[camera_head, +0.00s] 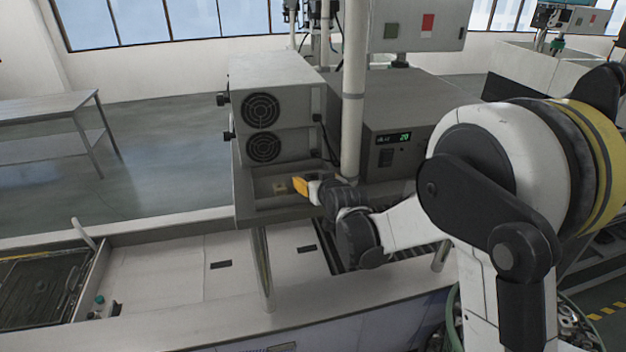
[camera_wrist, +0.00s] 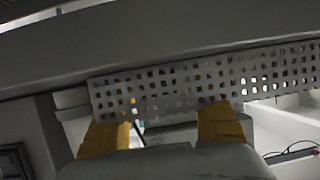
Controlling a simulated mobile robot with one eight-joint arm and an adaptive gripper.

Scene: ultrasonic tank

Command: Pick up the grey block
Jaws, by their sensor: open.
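My gripper (camera_head: 300,186) has yellow fingers and reaches into the recess below the grey box with two fans. In the wrist view its two fingers (camera_wrist: 163,131) are spread apart at the lower edge. A grey, flat-edged shape (camera_wrist: 172,133) shows low between them; I cannot tell for sure that it is the grey block, or whether the fingers touch it. No clearly grey block stands out there; my gripper may hide part of the recess.
A perforated grey plate (camera_wrist: 200,85) spans the wrist view just beyond the fingers. The fan box (camera_head: 265,105) stands over the recess, and a white vertical pipe (camera_head: 353,95) rises right beside my wrist. The pale counter (camera_head: 165,268) at left is mostly clear.

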